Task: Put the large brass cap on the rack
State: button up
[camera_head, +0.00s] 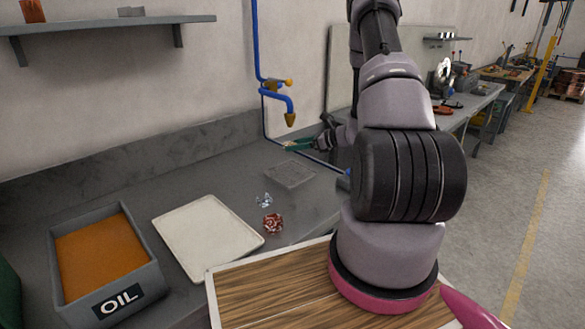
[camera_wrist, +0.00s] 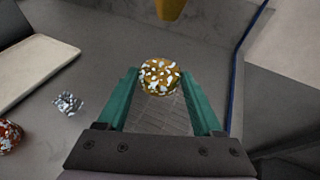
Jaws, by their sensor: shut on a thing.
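My gripper (camera_head: 299,146) is above the bench near the wall, with its green fingers pointing left in the head view. In the wrist view the gripper (camera_wrist: 160,77) is shut on a round brass cap (camera_wrist: 160,76), golden with white patches, held between the fingertips. The cap cannot be made out clearly in the head view. A flat grey mesh rack (camera_head: 290,175) lies on the bench, below the gripper in the head view. Its mesh (camera_wrist: 165,117) also shows between the fingers in the wrist view, beneath the cap.
A blue pipe with a brass tap (camera_head: 290,119) hangs close above the gripper. A small silvery-blue piece (camera_head: 264,200) and a red-and-white piece (camera_head: 272,223) lie in front of the rack. A cream tray (camera_head: 207,237) and an OIL bin (camera_head: 150,275) stand left.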

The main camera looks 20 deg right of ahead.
aim_at(297, 174)
notch_tip(297, 174, down, 10)
jog(key=shift+r, duration=0.15)
dwell(0.3)
jog(key=shift+f, duration=0.2)
jog(key=o, duration=1.4)
jog(key=shift+r, duration=0.15)
